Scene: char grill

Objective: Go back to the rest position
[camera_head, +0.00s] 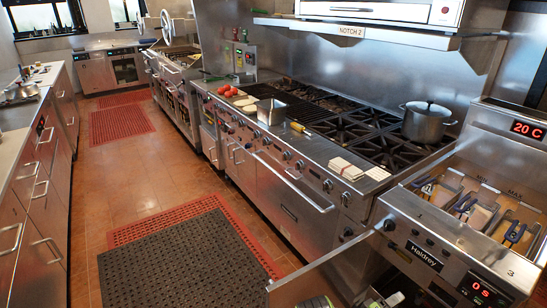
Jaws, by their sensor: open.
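My gripper does not show clearly anywhere in the head view. Small white, grey and green parts are cut off at the bottom edge, and I cannot tell what they are. The char grill (303,107) is set in the long steel cooking line, right of a flat plate. Red tomatoes (228,91) and pale round pieces (243,101) lie on that plate. A steel container (271,112) stands at the front, and a yellow-handled tool (299,128) lies to its right.
A fryer (425,252) with several blue-handled baskets is close at right; a steel panel (330,262) juts out before it. A lidded pot (427,122) stands on the burners. Dark (185,262) and red (122,122) mats lie in the aisle. Drawers (35,190) line the left. The aisle is clear.

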